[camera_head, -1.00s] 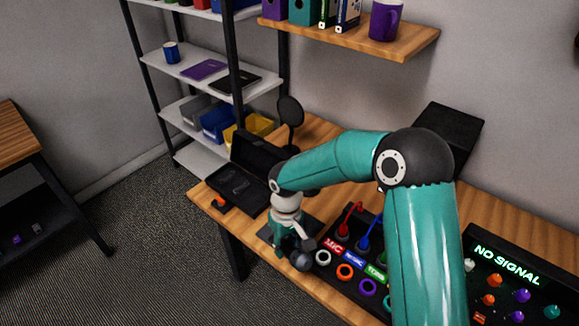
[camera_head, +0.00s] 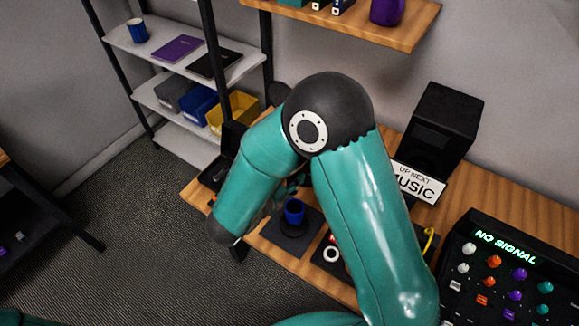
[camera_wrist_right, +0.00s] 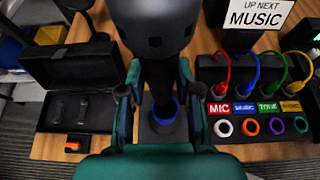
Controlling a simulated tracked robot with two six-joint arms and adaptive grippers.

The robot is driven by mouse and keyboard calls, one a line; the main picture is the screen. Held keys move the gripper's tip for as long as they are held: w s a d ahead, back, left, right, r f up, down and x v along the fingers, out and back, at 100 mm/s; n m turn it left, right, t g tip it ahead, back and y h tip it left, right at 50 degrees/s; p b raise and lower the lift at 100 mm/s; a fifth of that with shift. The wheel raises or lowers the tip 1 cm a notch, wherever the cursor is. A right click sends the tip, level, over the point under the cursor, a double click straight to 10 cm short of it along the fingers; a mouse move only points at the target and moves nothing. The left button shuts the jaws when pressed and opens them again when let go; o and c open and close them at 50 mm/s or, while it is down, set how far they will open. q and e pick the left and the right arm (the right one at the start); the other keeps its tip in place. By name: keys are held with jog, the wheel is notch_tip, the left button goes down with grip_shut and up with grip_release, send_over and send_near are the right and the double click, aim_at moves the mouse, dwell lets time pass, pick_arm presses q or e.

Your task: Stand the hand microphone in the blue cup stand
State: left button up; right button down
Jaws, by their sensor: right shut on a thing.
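The hand microphone (camera_wrist_right: 155,30) is dark with a broad head, nearest the camera in the right wrist view. Its handle (camera_wrist_right: 158,82) narrows away toward the blue cup stand (camera_wrist_right: 165,112). My right gripper (camera_wrist_right: 157,95) is shut on the microphone, one finger on each side. The handle's far end overlaps the cup's rim in this view; I cannot tell whether it is inside or above. In the head view the blue cup stand (camera_head: 294,211) is upright on its dark base, and my right forearm hides the microphone and most of the gripper. My left gripper is not in view.
An open black case (camera_wrist_right: 80,95) lies left of the cup stand. A black panel with plugged coloured cables and rings (camera_wrist_right: 235,125) stands right. A speaker (camera_head: 435,125), a MUSIC sign (camera_head: 415,183) and a NO SIGNAL console (camera_head: 510,265) are farther right.

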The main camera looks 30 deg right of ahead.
aim_at(292, 195)
jog(key=shift+s+d+f+b, duration=0.15)
jog(key=shift+d+f+b, duration=0.1)
jog(key=shift+f+b, duration=2.15)
jog(key=shift+f, duration=1.05)
jog(key=shift+f+b, duration=1.7)
jog(key=shift+b, duration=0.05)
jog(key=c, duration=0.7)
grip_release()
jog(key=v, duration=1.2)
jog(key=shift+f, duration=0.15)
